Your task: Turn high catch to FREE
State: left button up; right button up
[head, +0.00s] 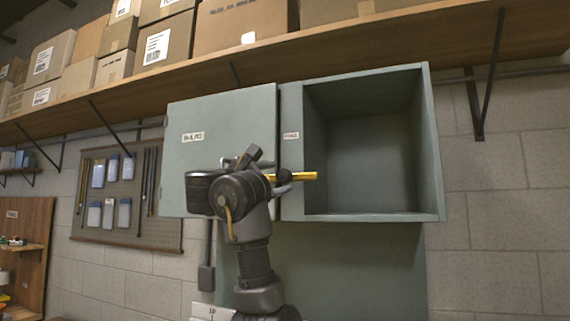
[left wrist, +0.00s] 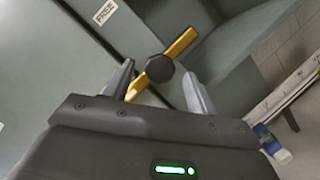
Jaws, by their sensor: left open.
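The high catch (head: 304,176) is a yellow bar with a dark round hub, on the strip between the closed door and the open compartment of a grey-green cabinet. In the head view the bar lies about level. In the left wrist view the catch (left wrist: 181,43) runs diagonally, with its hub between my fingers. My left gripper (head: 266,168) is open at the catch, one finger on each side of the hub in the left wrist view (left wrist: 158,84). I cannot tell whether the fingers touch it. A FREE label (left wrist: 105,12) shows in the left wrist view. My right gripper is out of view.
The cabinet's open compartment (head: 365,150) is empty. Its left door (head: 222,115) looks closed and bears a label (head: 193,137). A wooden shelf (head: 340,47) with cardboard boxes (head: 170,45) runs above. A pegboard (head: 150,225) hangs at left.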

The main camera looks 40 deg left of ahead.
aim_at(282, 174)
pick_arm(q)
jog(key=p+x, duration=0.2)
jog(key=x, duration=0.1)
jog(key=shift+d+r, duration=0.1)
jog(key=shift+r, duration=0.2)
jog(key=shift+w+f, duration=0.2)
jog(key=shift+w, duration=0.3)
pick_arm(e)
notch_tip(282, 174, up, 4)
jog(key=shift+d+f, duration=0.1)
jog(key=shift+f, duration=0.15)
pick_arm(q)
jog(key=shift+c, duration=0.3)
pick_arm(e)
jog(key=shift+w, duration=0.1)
pick_arm(q)
jog(key=shift+s+r, duration=0.15)
jog(key=shift+s, duration=0.05)
jog(key=c, duration=1.2)
jog(key=shift+s, duration=0.15)
jog(key=shift+r, duration=0.1)
